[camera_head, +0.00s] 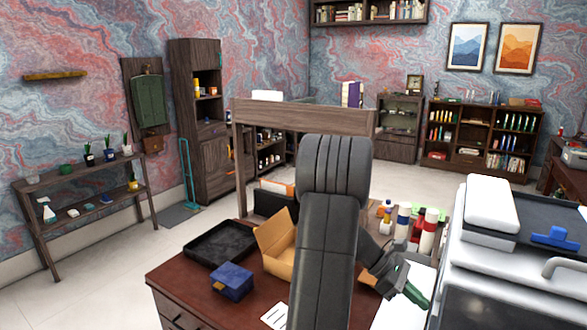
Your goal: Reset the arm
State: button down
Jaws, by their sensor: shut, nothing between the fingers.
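My arm rises through the middle of the head view and bends over at the top. My gripper (402,282) hangs to the right of the arm's lower link, over the right part of the desk (180,275). Its jaws look shut and empty. A narrow green shape (416,295) shows right at the fingertips; I cannot tell whether it is part of my gripper or something behind it. The arm hides the middle of the desk.
A blue box (232,283), a black tray (208,252) and an open cardboard box (274,252) stand left of the arm. Several bottles (403,222) stand behind my gripper. A bulky white machine (490,205) is close on the right. Open floor (120,275) lies left.

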jog(key=shift+s+d+f+b, duration=0.7)
jog(key=shift+s+f+b, duration=0.1)
jog(key=shift+f+b, duration=0.1)
jog(key=w+a+f, duration=0.1)
jog(key=w+a+f+b, duration=0.1)
jog(key=a, duration=0.1)
jog(key=shift+f, duration=0.3)
jog(key=h+b, duration=0.1)
jog(key=f+g+h+b, duration=0.1)
jog(key=f+b, duration=0.1)
jog(key=shift+w+a+g+h, duration=0.3)
jog(key=shift+a+g+h, duration=0.1)
jog(key=shift+a+f+g+h+b, duration=0.1)
jog(key=shift+f+g+h+b, duration=0.2)
jog(key=shift+h+b, duration=0.3)
jog(key=shift+r, duration=0.1)
